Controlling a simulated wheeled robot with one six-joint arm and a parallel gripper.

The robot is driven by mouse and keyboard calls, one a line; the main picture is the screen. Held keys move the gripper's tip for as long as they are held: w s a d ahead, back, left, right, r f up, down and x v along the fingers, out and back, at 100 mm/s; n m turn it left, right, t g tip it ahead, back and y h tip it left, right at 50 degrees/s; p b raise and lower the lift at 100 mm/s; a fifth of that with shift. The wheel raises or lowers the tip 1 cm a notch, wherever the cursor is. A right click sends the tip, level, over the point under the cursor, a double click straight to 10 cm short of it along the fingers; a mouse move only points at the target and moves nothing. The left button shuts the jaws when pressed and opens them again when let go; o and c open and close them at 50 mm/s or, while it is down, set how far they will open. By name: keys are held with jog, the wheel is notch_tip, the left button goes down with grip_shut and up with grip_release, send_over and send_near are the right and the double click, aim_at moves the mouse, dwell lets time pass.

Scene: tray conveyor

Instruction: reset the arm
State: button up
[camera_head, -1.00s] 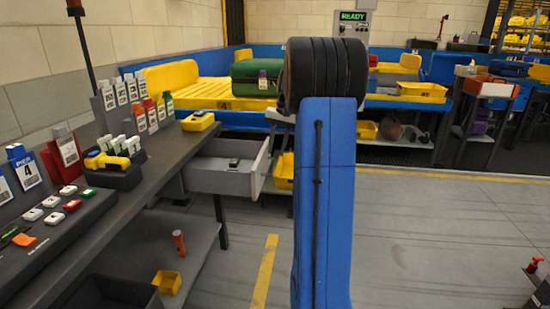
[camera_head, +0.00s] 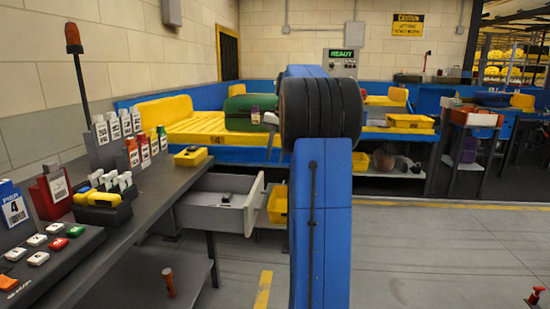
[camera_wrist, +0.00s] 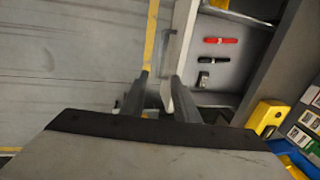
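My arm rises in the middle of the head view, blue with a thick black joint at the top. My gripper is mostly hidden behind that joint; only a grey part shows to its left. In the wrist view my gripper (camera_wrist: 162,92) has its two fingers apart. The pale front edge of the open drawer (camera_wrist: 178,45) shows beyond and between the fingertips, and I see no object gripped. In the head view the drawer (camera_head: 215,220) hangs open under the counter, with a small dark item inside.
The grey counter (camera_head: 140,215) runs along the left with scanners, labelled holders and buttons. A green suitcase (camera_head: 245,112) lies on the yellow conveyor tray (camera_head: 195,128) at the back. A yellow bin (camera_head: 278,205) stands beyond the drawer. The floor to the right is mostly clear.

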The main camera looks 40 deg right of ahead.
dwell(0.3)
jog(key=s+a+f+n+h, duration=0.15)
jog(key=s+a, duration=0.35)
jog(key=a, duration=0.7)
jog(key=s+a+n, duration=0.3)
jog(key=s+a, duration=0.1)
jog(key=a, duration=0.9)
jog(key=s+a+f+n+t, duration=0.1)
jog(key=s+a+f+n, duration=0.1)
jog(key=s+a+f, duration=0.5)
jog(key=s+a+f+n+t, duration=0.2)
jog(key=s+a+f, duration=0.5)
jog(key=s, duration=0.6)
jog(key=shift+a+f+n, duration=0.25)
jog(key=shift+a+n, duration=0.5)
jog(key=shift+n, duration=0.1)
